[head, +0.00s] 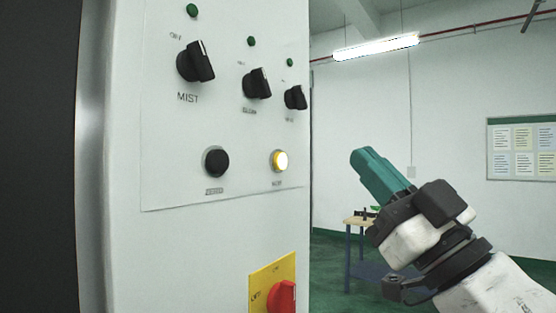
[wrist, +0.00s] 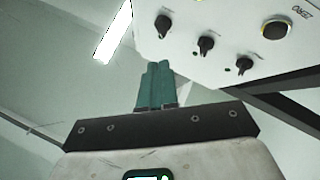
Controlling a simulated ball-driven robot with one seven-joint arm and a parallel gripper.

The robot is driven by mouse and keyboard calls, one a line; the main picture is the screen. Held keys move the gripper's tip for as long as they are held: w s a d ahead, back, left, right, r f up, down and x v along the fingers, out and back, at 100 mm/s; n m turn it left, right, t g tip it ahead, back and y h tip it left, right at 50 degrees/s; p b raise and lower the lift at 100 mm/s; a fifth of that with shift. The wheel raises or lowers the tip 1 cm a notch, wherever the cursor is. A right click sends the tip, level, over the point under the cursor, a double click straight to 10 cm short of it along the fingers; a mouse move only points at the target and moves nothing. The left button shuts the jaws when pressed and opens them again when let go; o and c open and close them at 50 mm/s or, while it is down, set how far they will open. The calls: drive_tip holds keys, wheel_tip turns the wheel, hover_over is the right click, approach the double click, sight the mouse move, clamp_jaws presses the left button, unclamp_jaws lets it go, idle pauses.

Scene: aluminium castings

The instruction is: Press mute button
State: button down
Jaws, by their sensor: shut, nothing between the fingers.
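A pale control panel (head: 240,130) on a cabinet fills the left of the head view. The fingers are shut and empty.
Three black knobs, among them the MIST knob (head: 197,62), sit above the buttons with green lamps. A red switch (head: 283,297) on a yellow plate (head: 258,281) is below. Behind are a small table (head: 350,222) and a notice board (head: 521,121). Open air surrounds my gripper.

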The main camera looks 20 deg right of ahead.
sight(280, 161)
drive_tip(key=shift+w, duration=0.1)
drive_tip(key=w+a+p, duration=0.1)
drive_tip(key=w+a, duration=0.4)
drive_tip(key=w, duration=0.2)
idle(0.6)
drive_tip(key=shift+w+a, duration=0.15)
drive_tip(key=shift+a, duration=0.05)
idle(1.8)
drive_tip(key=shift+w+a, duration=0.15)
drive_tip(key=shift+w+a, duration=0.25)
drive_tip(key=shift+w, duration=0.15)
idle(1.1)
drive_tip(key=shift+s, duration=0.1)
drive_tip(key=shift+s+d, duration=0.5)
drive_tip(key=shift+s, duration=0.1)
